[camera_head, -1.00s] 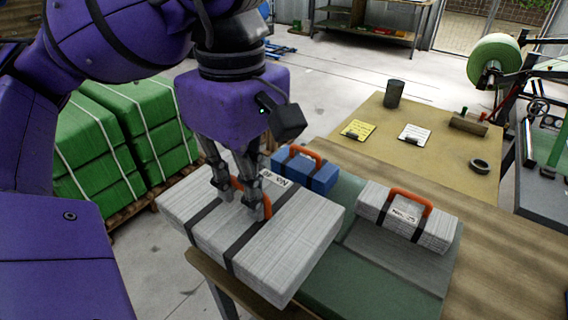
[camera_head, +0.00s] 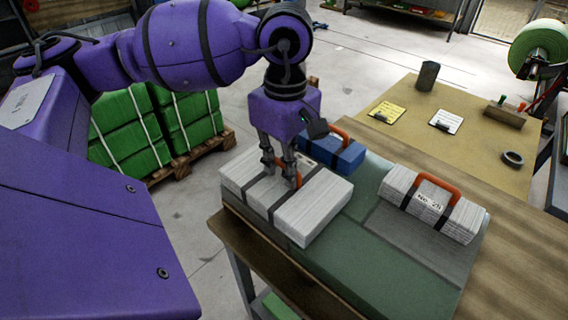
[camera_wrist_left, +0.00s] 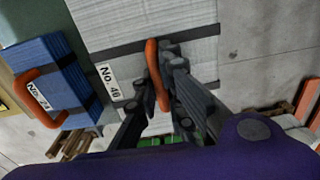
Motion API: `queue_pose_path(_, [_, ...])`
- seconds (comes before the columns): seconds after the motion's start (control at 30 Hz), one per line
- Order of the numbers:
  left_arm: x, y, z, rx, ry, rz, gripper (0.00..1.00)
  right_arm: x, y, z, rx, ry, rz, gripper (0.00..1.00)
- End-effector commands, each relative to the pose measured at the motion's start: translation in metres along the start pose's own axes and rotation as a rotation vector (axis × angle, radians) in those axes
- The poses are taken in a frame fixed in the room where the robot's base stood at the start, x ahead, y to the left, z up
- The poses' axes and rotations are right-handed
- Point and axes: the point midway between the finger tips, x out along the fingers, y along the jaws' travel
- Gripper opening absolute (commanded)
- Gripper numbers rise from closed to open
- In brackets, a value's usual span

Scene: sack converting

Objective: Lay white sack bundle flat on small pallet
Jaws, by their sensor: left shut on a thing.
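The white sack bundle (camera_head: 312,212), with dark straps, an orange handle (camera_wrist_left: 155,75) and a label reading No. 46, lies level at the left corner of the workbench. It also shows in the wrist view (camera_wrist_left: 145,22). My left gripper (camera_head: 281,175) points down and is shut on its handle. I cannot tell whether the bundle's underside touches the bench. A wooden pallet (camera_head: 225,138) shows beneath the green sack stacks on the floor; I cannot identify the small pallet for certain. My right gripper is not in view.
A blue bundle (camera_head: 345,158) lies right behind the held one. Another white bundle (camera_head: 452,215) with an orange handle sits on the bench's right. The green mat (camera_head: 385,268) is bare in front. Green sack stacks (camera_head: 128,132) stand left. Concrete floor (camera_head: 208,200) is open between.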

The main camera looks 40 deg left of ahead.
Motion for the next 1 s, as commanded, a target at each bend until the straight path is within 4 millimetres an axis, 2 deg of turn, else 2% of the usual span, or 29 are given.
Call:
queue_pose_path(0.33, [0.004,0.000,0.000,0.000,0.000,0.002,0.00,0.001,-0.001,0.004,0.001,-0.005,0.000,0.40])
queue_pose_path(0.37, [0.003,0.000,0.000,0.000,0.000,0.001,0.12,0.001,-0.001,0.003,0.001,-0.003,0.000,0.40])
queue_pose_path(0.5, [0.002,0.000,0.000,0.000,0.000,0.002,0.27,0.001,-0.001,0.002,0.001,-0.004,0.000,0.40])
queue_pose_path(0.8, [0.000,0.000,0.000,0.000,0.000,0.002,0.27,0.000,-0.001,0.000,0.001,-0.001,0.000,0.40])
queue_pose_path(0.93, [-0.011,0.001,0.000,-0.001,-0.001,0.005,0.27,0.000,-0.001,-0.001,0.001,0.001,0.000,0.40])
queue_pose_path(1.0, [-0.023,0.001,0.000,0.000,0.000,0.006,0.27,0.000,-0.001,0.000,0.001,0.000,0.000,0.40])
